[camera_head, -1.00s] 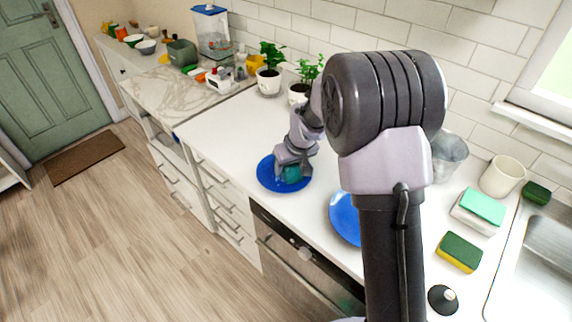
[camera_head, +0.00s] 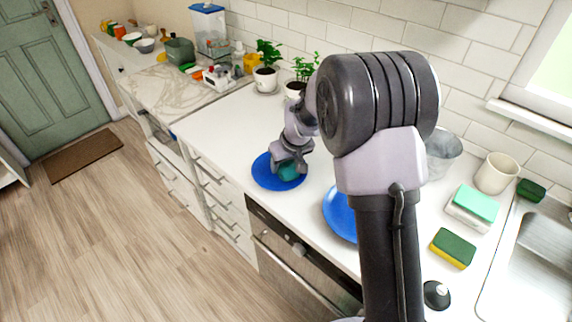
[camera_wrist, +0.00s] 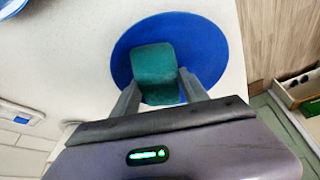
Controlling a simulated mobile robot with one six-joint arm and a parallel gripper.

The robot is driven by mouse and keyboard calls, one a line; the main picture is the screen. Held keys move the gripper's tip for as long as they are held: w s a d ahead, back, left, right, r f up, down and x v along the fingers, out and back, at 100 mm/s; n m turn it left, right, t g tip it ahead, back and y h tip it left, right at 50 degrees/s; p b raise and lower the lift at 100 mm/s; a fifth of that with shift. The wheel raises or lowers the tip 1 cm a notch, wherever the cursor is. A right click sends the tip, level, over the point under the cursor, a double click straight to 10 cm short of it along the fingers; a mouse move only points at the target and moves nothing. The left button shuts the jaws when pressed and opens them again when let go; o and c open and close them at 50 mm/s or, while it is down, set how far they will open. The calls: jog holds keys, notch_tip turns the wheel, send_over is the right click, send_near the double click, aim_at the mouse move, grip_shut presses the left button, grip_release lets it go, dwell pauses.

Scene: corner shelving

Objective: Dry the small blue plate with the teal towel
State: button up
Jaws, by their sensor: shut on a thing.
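The small blue plate (camera_head: 263,174) lies flat on the white counter, left of my arm in the head view. It also shows in the wrist view (camera_wrist: 207,48). The teal towel (camera_head: 288,173) is a bunched block over the plate; in the wrist view the towel (camera_wrist: 153,64) sits near the plate's middle. My gripper (camera_wrist: 158,88) is shut on the towel, one finger on each side. The towel appears to touch the plate, though its underside is hidden. My gripper (camera_head: 288,166) partly covers the plate in the head view.
A second blue plate (camera_head: 340,214) lies partly behind my arm. Potted plants (camera_head: 266,78) stand near the wall. A yellow-green sponge (camera_head: 453,248), a cup (camera_head: 496,173) and a sink (camera_head: 535,262) are at right. The counter (camera_head: 222,131) is clear left of the small plate.

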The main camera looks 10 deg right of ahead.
notch_tip(320, 180, up, 4)
jog(key=shift+d+f+p, duration=0.1)
jog(key=shift+p, duration=1.05)
jog(key=shift+w+d+r+p, duration=0.1)
jog(key=shift+r+p, duration=0.45)
jog(key=shift+r, duration=0.2)
jog(key=shift+r+p, duration=0.9)
jog(key=shift+r, duration=0.55)
